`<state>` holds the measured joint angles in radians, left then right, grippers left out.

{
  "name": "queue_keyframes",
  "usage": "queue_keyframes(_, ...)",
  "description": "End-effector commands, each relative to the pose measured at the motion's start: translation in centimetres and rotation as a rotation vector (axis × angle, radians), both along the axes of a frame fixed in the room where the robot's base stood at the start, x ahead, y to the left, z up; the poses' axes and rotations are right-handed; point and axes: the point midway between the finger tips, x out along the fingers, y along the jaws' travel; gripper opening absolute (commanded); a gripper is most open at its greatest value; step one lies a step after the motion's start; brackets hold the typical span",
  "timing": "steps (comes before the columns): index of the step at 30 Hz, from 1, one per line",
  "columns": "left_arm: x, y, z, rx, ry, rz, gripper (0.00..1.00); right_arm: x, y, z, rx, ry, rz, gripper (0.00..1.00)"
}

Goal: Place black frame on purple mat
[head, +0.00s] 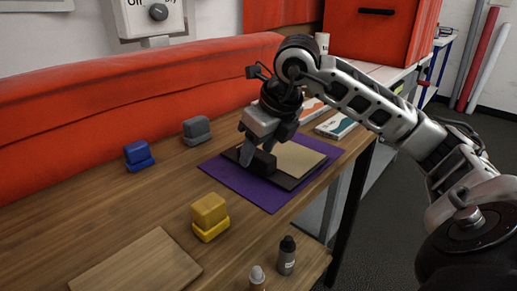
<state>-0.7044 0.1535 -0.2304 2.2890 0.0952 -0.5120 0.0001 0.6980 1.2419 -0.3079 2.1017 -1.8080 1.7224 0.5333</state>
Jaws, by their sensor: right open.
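The purple mat (236,178) lies flat on the wooden table. The black frame (286,181) lies on the mat, around or under a tan panel (299,158). Its left part is partly hidden by my right gripper (257,160). My right gripper comes in from the upper right and points down at the frame's left side. It is open, with its fingers at the frame; I cannot tell whether they touch it. My left gripper does not show.
A yellow block (210,213), a blue block (138,156) and a grey block (197,129) stand on the table. A wooden board (138,264) lies at the front. Two small bottles, one with a black cap (287,256), stand at the lower edge. Flat packets (336,125) lie behind the mat.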

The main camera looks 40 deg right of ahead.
Motion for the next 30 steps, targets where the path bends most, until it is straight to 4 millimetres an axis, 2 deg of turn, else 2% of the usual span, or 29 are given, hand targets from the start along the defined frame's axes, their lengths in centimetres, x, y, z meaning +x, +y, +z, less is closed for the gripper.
queue_keyframes(9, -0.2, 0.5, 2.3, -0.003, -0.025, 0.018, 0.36, -2.5, -0.3, 6.6, -0.002, -0.006, -0.001, 0.51)
queue_keyframes(15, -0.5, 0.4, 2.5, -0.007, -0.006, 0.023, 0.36, -3.8, -0.3, 9.6, -0.001, -0.004, -0.001, 0.51)
queue_keyframes(21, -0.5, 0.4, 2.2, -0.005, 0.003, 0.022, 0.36, -4.3, -0.4, 10.5, -0.001, -0.001, 0.001, 0.51)
queue_keyframes(30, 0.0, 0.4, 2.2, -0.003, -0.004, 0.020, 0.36, -4.3, -0.4, 10.5, -0.002, 0.000, -0.001, 0.51)
